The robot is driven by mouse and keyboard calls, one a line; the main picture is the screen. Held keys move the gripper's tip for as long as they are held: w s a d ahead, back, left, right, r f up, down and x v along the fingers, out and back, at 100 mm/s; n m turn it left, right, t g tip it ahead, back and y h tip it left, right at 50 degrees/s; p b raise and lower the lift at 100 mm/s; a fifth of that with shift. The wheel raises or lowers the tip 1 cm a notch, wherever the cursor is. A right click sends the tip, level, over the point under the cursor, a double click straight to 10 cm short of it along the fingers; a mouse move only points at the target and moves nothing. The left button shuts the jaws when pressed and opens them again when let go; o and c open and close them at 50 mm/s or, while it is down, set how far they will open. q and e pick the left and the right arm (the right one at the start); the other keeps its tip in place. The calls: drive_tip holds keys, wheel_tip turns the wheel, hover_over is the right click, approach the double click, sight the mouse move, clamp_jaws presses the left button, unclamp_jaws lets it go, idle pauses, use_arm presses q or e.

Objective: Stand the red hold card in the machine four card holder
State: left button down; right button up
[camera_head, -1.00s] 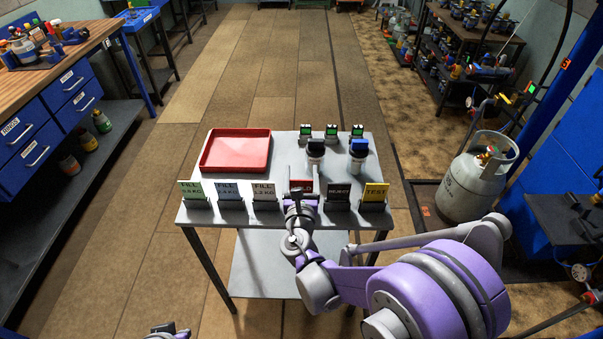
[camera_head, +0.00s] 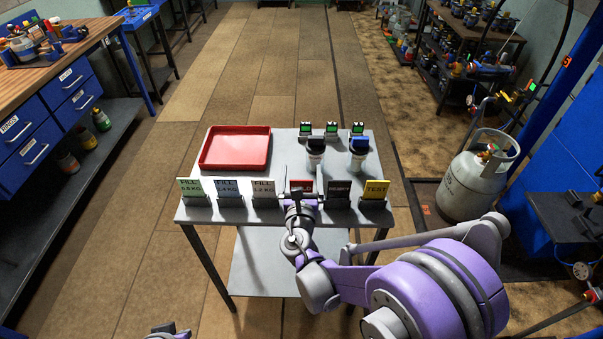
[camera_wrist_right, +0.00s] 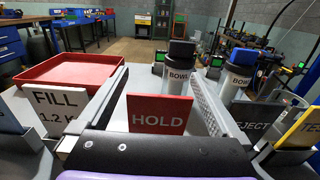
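The red hold card (camera_head: 302,186) is upright in the row of cards, between the third fill card and the reject card. In the right wrist view the card (camera_wrist_right: 157,115) faces me with its HOLD text readable. My right gripper (camera_head: 301,183) is around the card, with one finger on each side. In the wrist view there are gaps between the fingers and the card's side edges, so it looks open. The card's lower edge and its holder are hidden by my gripper. Part of my left gripper (camera_head: 167,330) shows at the bottom edge; its fingers are unclear.
A fill 1.2 kg card (camera_head: 264,190) stands left and a black reject card (camera_head: 338,190) right, both close to my gripper. Two bowl containers (camera_head: 315,158) (camera_head: 358,154) stand behind. A red tray (camera_head: 236,166) sits at the table's back left.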

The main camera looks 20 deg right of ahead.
drive_tip(key=shift+s, duration=0.15)
drive_tip(key=b+v, duration=0.1)
drive_tip(key=v, duration=0.9)
drive_tip(key=shift+s, duration=0.3)
